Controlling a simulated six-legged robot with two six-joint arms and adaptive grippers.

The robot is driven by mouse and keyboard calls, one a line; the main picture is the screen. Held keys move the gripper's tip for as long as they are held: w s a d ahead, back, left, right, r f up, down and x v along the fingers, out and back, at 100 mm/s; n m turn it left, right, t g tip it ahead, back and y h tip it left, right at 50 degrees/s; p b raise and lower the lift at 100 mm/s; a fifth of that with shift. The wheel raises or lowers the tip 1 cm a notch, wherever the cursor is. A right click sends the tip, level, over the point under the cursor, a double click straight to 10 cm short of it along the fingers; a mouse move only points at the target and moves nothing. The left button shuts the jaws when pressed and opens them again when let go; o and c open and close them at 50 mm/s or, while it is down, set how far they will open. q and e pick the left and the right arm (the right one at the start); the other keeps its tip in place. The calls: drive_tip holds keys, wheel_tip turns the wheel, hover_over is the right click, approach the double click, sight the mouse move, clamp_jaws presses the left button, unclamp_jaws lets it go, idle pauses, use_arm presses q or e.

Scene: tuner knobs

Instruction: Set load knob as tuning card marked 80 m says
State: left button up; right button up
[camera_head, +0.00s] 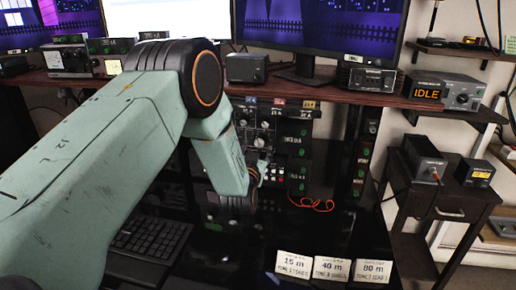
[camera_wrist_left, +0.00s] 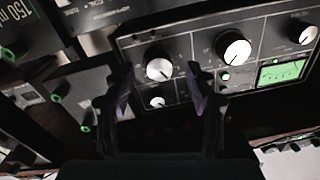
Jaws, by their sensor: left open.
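Three white tuning cards stand in a row at the front of the dark desk in the head view. The card marked 80 m (camera_head: 372,271) is the rightmost, beside the 40 m card (camera_head: 330,268) and the 15 m card (camera_head: 293,265). The small lines under the headings are hard to read. My left gripper (camera_wrist_left: 160,78) is open in front of a dark tuner panel (camera_wrist_left: 200,88). A white knob (camera_wrist_left: 158,68) shows between its fingers, with no clear contact. A second large white knob (camera_wrist_left: 234,49) is to the right. I cannot read which is load. My right gripper is out of view.
A smaller white knob (camera_wrist_left: 157,102) is below the first, and a green-lit meter (camera_wrist_left: 282,71) is at the right. A keyboard (camera_head: 150,238) lies left on the desk. Monitors (camera_head: 320,25) and radios line the shelf (camera_head: 330,94). A side cabinet (camera_head: 440,205) stands right.

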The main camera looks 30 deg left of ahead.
sight(260, 141)
use_arm(q)
drive_tip(key=shift+x, duration=0.9)
drive_tip(key=shift+w+a, duration=0.15)
drive_tip(key=shift+w, duration=0.3)
drive_tip(key=shift+r, duration=0.1)
drive_tip(key=shift+c, duration=1.3)
drive_tip(key=c, duration=0.9)
drive_tip(key=shift+n, duration=1)
drive_tip(key=o, duration=1.2)
drive_tip(key=shift+c, duration=0.2)
